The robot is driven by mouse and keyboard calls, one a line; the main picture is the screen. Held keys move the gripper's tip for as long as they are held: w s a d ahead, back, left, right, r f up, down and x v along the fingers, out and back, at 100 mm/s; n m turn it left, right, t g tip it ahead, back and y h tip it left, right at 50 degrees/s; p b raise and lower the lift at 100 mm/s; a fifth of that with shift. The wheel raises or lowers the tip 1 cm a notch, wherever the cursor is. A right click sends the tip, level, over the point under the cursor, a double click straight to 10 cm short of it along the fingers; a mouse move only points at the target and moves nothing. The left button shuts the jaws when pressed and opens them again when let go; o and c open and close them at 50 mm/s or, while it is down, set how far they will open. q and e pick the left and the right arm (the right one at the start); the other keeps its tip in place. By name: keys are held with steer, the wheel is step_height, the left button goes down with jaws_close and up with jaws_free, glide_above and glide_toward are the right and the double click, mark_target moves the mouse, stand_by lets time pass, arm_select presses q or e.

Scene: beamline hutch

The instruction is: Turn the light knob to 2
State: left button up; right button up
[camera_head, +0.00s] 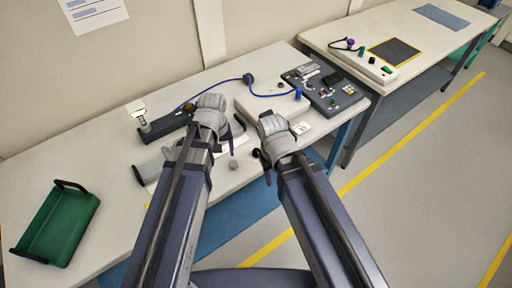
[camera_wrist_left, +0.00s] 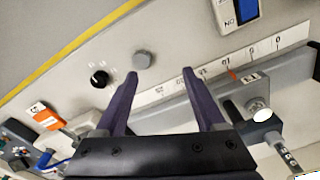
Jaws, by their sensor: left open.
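A black round knob (camera_wrist_left: 100,78) with a white pointer mark sits on the grey panel in the left wrist view. Small marks around it are too small to read. It shows in the head view (camera_head: 256,153) beside my right gripper. A plain grey round knob (camera_wrist_left: 143,59) sits to its right. It also shows in the head view (camera_head: 234,166). My left gripper (camera_wrist_left: 160,74) is open and empty; its left fingertip is close by the grey knob, and the black knob lies outside the fingers. My right gripper (camera_head: 264,165) is partly hidden by its own arm.
A numbered scale strip (camera_wrist_left: 225,75) and a blue ON switch (camera_wrist_left: 240,10) are near my left fingers. An orange-and-white tag (camera_wrist_left: 45,117) lies beyond the black knob. A green tray (camera_head: 60,225) is at left. A control box (camera_head: 322,88) stands at the back.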

mark_target(256, 150)
arm_select(q)
steer(key=w+d+n, duration=0.2)
steer(key=d, duration=0.1)
steer(key=w+d+n, duration=0.2)
steer(key=w+d, duration=0.1)
steer(key=d, duration=0.1)
steer(key=w+d+n, duration=0.2)
steer(key=d, duration=0.2)
steer(key=shift+w+n, duration=0.25)
steer(key=shift+n, duration=0.05)
steer(key=shift+d, duration=0.25)
steer(key=shift+f, duration=0.2)
step_height(256, 150, down, 8)
steer(key=b, duration=0.8)
steer(key=shift+r, duration=0.2)
jaws_close()
